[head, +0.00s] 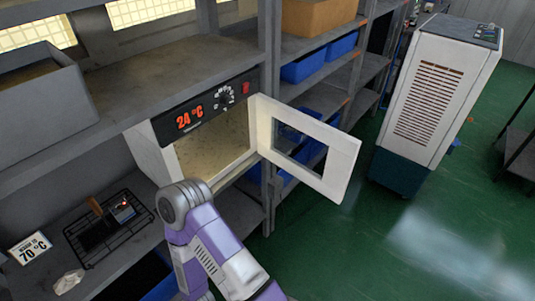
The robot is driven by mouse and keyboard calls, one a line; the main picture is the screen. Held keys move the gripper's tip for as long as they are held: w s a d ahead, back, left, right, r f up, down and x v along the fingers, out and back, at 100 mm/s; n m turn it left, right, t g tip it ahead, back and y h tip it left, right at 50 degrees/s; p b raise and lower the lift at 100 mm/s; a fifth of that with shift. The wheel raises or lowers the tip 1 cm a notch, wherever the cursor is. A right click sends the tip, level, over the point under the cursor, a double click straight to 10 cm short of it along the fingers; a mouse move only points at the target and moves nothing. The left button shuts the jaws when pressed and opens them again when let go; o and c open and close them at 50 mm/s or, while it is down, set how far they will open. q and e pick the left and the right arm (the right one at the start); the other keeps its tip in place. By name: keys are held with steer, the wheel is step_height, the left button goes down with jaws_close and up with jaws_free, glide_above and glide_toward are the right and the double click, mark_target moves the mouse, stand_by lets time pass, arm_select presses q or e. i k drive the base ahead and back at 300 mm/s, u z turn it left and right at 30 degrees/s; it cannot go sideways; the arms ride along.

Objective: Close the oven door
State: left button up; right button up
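The oven (202,122) sits on a shelf, with a dark panel reading 24 °C, a round dial and a red switch. Its white door (342,167) is hinged on the right side of the opening and stands wide open, swung out to the right. The door has a dark-framed window. The oven cavity (213,145) is exposed and looks empty. A purple and white arm of mine (207,232) rises from the bottom in front of the oven's lower left part. Neither gripper can be seen.
A wire rack (107,228) holding a dark block with a brown handle lies on the lower shelf, beside a 70 °C sign (30,247). A white cabinet unit (432,88) stands at the right. Green floor (400,240) is open between it and the door.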

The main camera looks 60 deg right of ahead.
mark_target(343, 148)
steer(key=z, duration=4.2)
steer(key=i, duration=3.35)
steer(key=u, duration=4.25)
steer(key=i, duration=1)
